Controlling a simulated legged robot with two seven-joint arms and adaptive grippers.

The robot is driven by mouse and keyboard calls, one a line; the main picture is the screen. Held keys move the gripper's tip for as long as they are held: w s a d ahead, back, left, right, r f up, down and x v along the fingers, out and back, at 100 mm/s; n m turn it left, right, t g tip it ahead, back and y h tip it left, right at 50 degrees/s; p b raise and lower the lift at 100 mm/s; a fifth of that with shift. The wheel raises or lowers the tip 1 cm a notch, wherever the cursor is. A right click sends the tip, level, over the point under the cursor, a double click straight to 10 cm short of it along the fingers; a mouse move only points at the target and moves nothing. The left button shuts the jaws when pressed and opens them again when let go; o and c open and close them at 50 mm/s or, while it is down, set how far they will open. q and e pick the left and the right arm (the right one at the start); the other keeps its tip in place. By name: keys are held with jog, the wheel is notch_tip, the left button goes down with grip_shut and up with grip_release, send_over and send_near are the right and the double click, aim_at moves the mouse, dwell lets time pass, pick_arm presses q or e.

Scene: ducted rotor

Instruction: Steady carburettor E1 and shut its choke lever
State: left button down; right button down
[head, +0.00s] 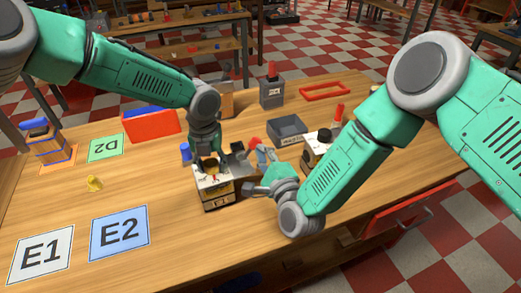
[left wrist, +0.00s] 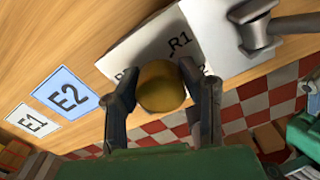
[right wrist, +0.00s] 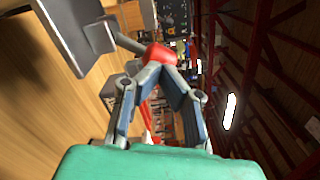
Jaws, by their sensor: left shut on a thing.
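The carburettor (head: 216,190) stands on the wooden table on a pale base; its front label is too small to read surely. In the left wrist view, my left gripper (left wrist: 160,78) is shut on a round brass-coloured part (left wrist: 160,92) above the pale top marked R1. In the head view, this gripper (head: 208,163) comes down on the carburettor from above. A lever with a red knob (right wrist: 159,54) sticks out from a grey block (right wrist: 82,30) in the right wrist view. My right gripper (right wrist: 162,72) has its fingertips together at the knob; whether they touch is unclear.
A grey bin (head: 287,129) and another unit (head: 316,148) stand close to my right gripper. A red drawer (head: 400,218) is open.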

jog(key=d+f+v, duration=0.1)
jog(key=d+v, duration=0.1)
jog(key=v, duration=1)
jog(key=shift+w+f, duration=0.25)
jog(key=shift+f, duration=0.05)
jog(key=c, duration=1.4)
grip_release()
jog(key=shift+s+d, duration=0.1)
jog(key=shift+o, duration=0.7)
jog(key=shift+w+r+n, duration=0.1)
jog(key=shift+w+n, duration=0.15)
jog(key=shift+n, duration=0.35)
jog(key=n+g+y, duration=0.3)
jog(key=n+y, duration=0.2)
jog(key=n, duration=1.3)
send_near(256, 142)
jog(key=x, duration=0.3)
jog(key=f+x, duration=0.1)
jog(key=x, duration=0.7)
jog(key=shift+w+d+f, duration=0.15)
jog(key=shift+w+d, duration=0.15)
